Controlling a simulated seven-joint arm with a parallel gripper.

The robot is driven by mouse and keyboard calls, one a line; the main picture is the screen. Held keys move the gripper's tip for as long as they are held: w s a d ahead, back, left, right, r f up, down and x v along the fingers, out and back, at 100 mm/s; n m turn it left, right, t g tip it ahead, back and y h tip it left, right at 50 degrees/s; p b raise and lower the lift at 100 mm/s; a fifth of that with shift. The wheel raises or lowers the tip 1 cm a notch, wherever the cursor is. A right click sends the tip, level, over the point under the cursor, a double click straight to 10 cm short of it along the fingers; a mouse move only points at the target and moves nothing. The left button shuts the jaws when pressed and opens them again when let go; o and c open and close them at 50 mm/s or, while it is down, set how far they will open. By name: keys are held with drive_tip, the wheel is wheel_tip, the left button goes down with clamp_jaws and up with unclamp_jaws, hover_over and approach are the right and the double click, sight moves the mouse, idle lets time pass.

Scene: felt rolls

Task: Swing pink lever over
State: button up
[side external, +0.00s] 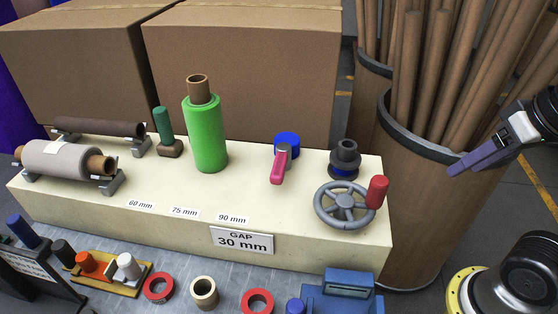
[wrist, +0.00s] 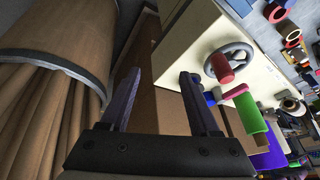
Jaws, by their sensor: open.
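The pink lever (side external: 279,167) sits on the cream block (side external: 130,238) and joins a round blue hub (side external: 287,141). In the side view its arm points down from the hub, toward the block's front. In the wrist view the pink lever (wrist: 236,90) shows right of the fingers, beside the blue hub (wrist: 210,98). My gripper (side external: 458,168) is at the right in the side view, well apart from the lever, in front of the tube bin. In the wrist view my gripper (wrist: 163,76) has its two fingers spread with nothing between them.
A grey handwheel (side external: 345,208) with a red knob (side external: 377,192) and a dark spool (side external: 345,160) stand right of the lever. A green roll (side external: 205,132) stands left of it. Cardboard boxes (side external: 240,70) are behind. A bin (side external: 425,200) of tubes stands at right.

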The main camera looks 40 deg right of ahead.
drive_tip(key=w+a+r+m+g, duration=0.15)
drive_tip(key=w+r+m, duration=0.25)
drive_tip(key=w+r, duration=0.45)
drive_tip(key=w+a+r+m+g, duration=0.1)
drive_tip(key=w+a+r+m, duration=0.1)
drive_tip(key=w+a+r, duration=0.35)
drive_tip(key=g, duration=0.3)
hover_over(278, 166)
wheel_tip(278, 166, down, 8)
drive_tip(key=shift+n, duration=0.3)
wheel_tip(278, 166, down, 14)
drive_tip(key=shift+s+r, duration=0.1)
drive_tip(key=shift+r, duration=0.05)
clamp_jaws()
drive_tip(key=shift+r, duration=0.1)
